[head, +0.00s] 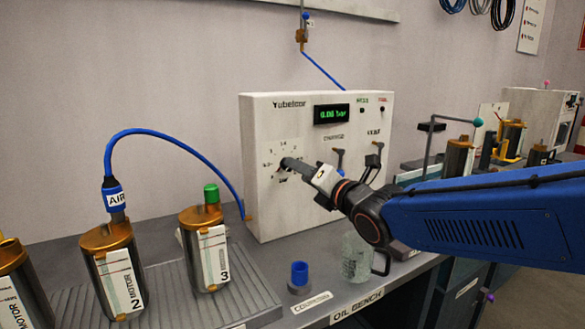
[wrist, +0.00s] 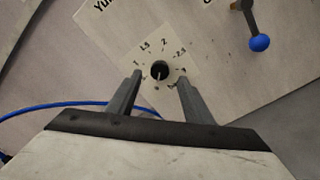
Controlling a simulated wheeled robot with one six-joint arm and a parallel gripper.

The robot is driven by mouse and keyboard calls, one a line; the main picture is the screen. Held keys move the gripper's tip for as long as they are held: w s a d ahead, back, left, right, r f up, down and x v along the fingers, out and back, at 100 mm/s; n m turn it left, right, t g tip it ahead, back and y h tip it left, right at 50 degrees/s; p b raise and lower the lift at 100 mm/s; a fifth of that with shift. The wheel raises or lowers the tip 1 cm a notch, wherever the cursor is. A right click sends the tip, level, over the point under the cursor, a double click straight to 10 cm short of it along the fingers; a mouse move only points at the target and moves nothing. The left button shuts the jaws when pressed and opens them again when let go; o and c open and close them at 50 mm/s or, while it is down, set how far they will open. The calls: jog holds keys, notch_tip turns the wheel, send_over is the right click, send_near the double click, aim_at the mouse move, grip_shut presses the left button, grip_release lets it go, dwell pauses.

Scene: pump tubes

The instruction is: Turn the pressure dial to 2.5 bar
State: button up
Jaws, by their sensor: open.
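The pressure dial (wrist: 159,69) is a small black round knob on a pale scale plate, with 1, 1.5, 2 and 2.5 readable around it in the wrist view. A pale mark shows at the knob's lower edge; I cannot tell for sure where it points. My gripper (wrist: 160,77) is open, with one finger on each side of the knob and a gap visible on both sides. The green display (head: 332,114) reads 0.00 bar.
The white panel box (head: 262,217) stands on the bench. A lever with a blue ball (wrist: 259,43) is right of the dial. Below are a glass jug (head: 355,258) and a blue-topped piece (head: 299,274). Metal canisters (head: 207,262) and a blue hose (head: 178,139) are at left.

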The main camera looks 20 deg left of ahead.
jog(key=x, duration=0.5)
jog(key=c, duration=1.1)
